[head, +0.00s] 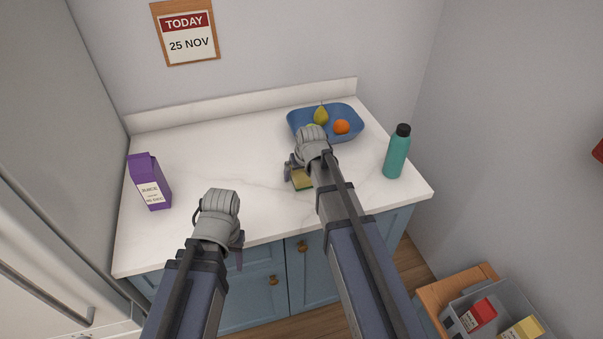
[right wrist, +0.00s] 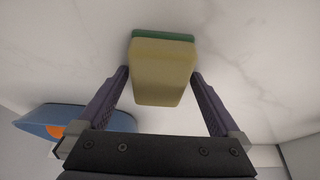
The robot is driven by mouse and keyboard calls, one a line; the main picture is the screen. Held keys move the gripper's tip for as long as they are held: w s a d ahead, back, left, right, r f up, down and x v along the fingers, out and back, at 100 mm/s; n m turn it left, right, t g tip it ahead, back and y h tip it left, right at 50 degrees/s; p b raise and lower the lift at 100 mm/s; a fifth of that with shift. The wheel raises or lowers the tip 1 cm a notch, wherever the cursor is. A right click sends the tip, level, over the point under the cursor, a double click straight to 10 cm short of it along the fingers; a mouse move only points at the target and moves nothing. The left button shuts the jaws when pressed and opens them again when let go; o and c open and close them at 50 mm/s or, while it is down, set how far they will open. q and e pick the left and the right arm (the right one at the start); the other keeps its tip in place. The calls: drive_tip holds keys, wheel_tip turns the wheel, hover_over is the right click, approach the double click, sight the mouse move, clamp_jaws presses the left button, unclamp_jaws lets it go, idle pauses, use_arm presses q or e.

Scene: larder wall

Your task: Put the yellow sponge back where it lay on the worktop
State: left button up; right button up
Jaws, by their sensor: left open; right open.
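The yellow sponge (head: 301,179) with a green layer lies on the white worktop (head: 225,150), in front of the blue bowl and partly hidden by my right gripper. In the right wrist view the sponge (right wrist: 162,72) is between the tips of my open right gripper (right wrist: 160,80), with a gap visible on each side. My right gripper (head: 296,172) is at the sponge in the head view. My left gripper (head: 222,262) is open and empty by the front edge of the worktop, its fingers mostly hidden behind its wrist.
A blue bowl (head: 355,132) with a pear and an orange stands at the back. A teal bottle (head: 395,155) stands at the right, a purple carton (head: 150,182) at the left. A grey crate (head: 455,322) with boxes is at lower right. The worktop's middle is clear.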

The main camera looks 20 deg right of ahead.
drive_tip(key=p+v, duration=1.1)
drive_tip(key=v, duration=0.1)
drive_tip(key=s+a+n+g, duration=0.1)
drive_tip(key=s+a+g, duration=0.1)
drive_tip(key=s+a, duration=0.4)
drive_tip(key=s+a+f+n+g+h, duration=0.1)
drive_tip(key=s+a+n+g, duration=0.1)
drive_tip(key=s+a, duration=0.5)
drive_tip(key=s+g, duration=0.1)
drive_tip(key=s, duration=0.5)
drive_tip(key=shift+s+a+h, duration=0.2)
drive_tip(key=shift+h, duration=0.1)
drive_tip(key=shift+f, duration=0.15)
